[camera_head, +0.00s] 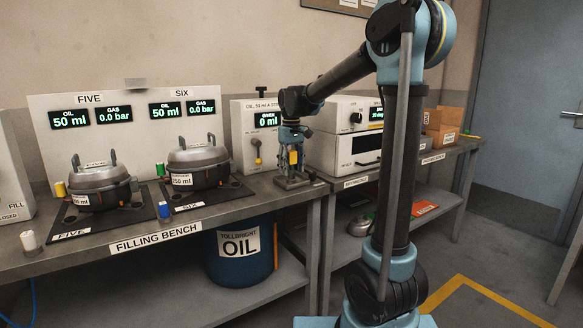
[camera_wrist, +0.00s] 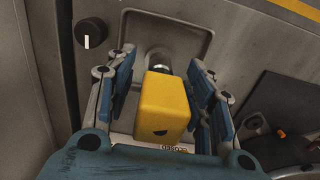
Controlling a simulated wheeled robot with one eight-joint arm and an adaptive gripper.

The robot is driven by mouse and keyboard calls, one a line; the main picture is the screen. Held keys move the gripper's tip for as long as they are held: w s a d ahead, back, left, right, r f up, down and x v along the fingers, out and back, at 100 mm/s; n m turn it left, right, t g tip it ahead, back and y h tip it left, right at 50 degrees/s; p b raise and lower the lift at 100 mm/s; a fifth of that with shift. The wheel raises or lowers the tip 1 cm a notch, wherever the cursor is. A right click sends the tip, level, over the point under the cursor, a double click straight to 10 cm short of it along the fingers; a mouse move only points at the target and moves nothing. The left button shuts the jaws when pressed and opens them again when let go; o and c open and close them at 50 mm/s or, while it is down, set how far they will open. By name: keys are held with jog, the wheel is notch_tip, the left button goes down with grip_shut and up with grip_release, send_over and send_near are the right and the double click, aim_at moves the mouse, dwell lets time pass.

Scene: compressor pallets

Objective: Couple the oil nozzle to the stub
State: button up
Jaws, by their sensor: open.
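The oil nozzle, a yellow block (camera_wrist: 165,105) with a short metal end, stands between the fingers of my gripper (camera_wrist: 161,62) in the wrist view. The fingers are open, one on each side; I cannot tell whether either touches it. In the head view my gripper (camera_head: 293,150) points down at the right end of the filling bench, around the yellow nozzle (camera_head: 293,158), above a grey metal holder (camera_head: 292,181). Two grey compressors, FIVE (camera_head: 100,178) and SIX (camera_head: 198,157), sit on dark mats to the left. I cannot clearly make out the stub.
Small yellow (camera_head: 60,189), white (camera_head: 30,240), blue (camera_head: 164,210) and green (camera_head: 160,170) pieces stand around the compressors. An oil dispenser (camera_head: 244,140) reading 0 ml stands behind my gripper. A white oven-like unit (camera_head: 345,150) is to the right. The bench front between is clear.

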aim_at(291, 151)
grip_shut()
jog(key=shift+r, duration=0.1)
jog(key=shift+r, duration=2.85)
